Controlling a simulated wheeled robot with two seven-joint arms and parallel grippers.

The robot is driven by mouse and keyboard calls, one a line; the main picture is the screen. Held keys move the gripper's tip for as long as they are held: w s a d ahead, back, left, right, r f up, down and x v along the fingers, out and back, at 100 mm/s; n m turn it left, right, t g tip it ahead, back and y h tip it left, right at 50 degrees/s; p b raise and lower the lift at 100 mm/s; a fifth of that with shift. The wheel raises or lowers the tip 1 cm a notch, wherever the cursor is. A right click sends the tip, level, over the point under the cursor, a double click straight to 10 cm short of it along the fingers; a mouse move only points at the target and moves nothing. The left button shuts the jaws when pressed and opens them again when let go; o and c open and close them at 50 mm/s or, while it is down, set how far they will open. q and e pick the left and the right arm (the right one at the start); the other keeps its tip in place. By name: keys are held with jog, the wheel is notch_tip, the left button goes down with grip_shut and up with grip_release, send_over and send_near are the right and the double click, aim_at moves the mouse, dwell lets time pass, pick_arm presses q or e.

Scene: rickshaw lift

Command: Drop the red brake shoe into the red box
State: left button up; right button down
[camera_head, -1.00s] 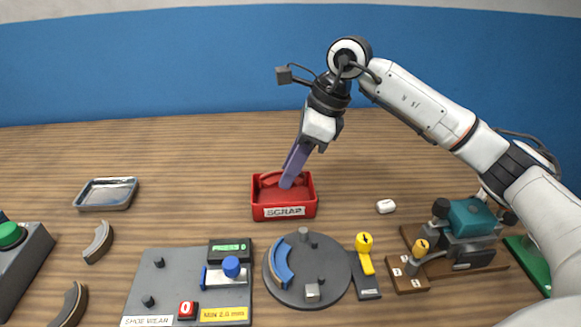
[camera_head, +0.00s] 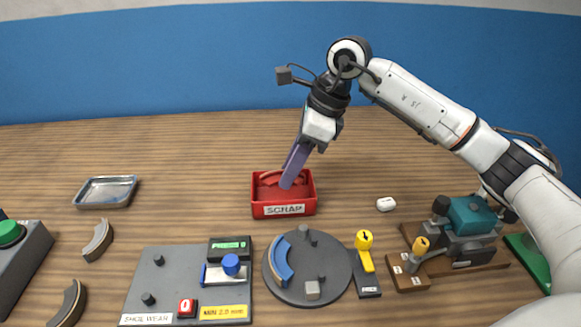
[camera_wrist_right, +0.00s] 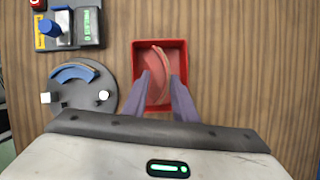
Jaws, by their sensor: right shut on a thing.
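The red brake shoe (camera_head: 285,178) is a curved piece inside the red box (camera_head: 284,210), which is labelled SCRAP. My right gripper (camera_head: 288,184) reaches down into the box from above, its purple fingers shut on the shoe. In the right wrist view the shoe (camera_wrist_right: 161,68) lies between the two fingertips (camera_wrist_right: 163,82), within the walls of the red box (camera_wrist_right: 183,46). I cannot tell whether the shoe touches the box floor. My left gripper is not in view.
A metal tray (camera_head: 106,192) and curved shoes (camera_head: 98,240) lie at left. In front are a grey gauge board (camera_head: 165,280), a round plate (camera_head: 335,265) with a blue shoe (camera_head: 281,262), and a yellow-handled tool (camera_head: 366,262). A teal-topped device (camera_head: 470,220) stands at right.

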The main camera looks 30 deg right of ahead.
jog(key=shift+f, duration=0.1)
dwell(0.3)
jog(key=c, duration=0.9)
grip_release()
jog(key=shift+c, duration=0.2)
jog(key=shift+r+p, duration=2.75)
jog(key=shift+r, duration=0.8)
